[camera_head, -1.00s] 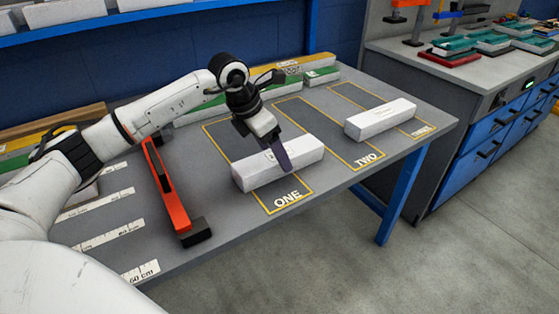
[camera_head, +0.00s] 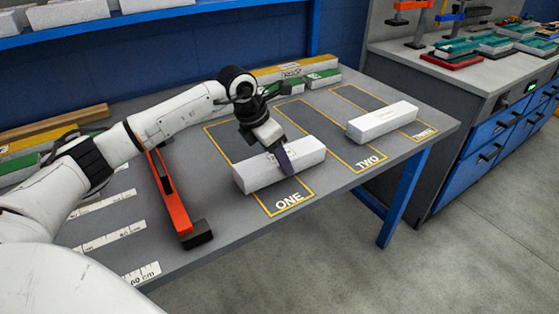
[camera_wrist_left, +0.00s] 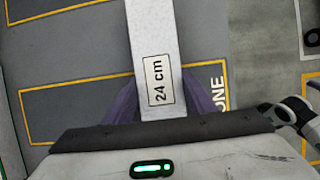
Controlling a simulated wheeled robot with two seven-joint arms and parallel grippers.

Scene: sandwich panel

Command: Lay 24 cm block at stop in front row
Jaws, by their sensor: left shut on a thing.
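A white block (camera_head: 259,174) lies across the yellow-outlined area marked ONE near the table's front edge. Its label reads 24 cm in the left wrist view (camera_wrist_left: 157,82). My left gripper (camera_head: 283,160) is shut on this block, with dark fingers on either side of it. A gap under the block cannot be made out. The red-orange stop (camera_head: 171,195) lies to the left of the block, with clear table between them. Its front end has a dark foot. My right gripper is not in view.
Another white block (camera_head: 382,122) lies across the areas marked TWO and THREE. Green and yellow long pieces (camera_head: 295,68) line the back of the table (camera_head: 226,225). White ruler strips (camera_head: 112,241) lie left of the stop. A blue-drawer bench (camera_head: 480,150) stands at right.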

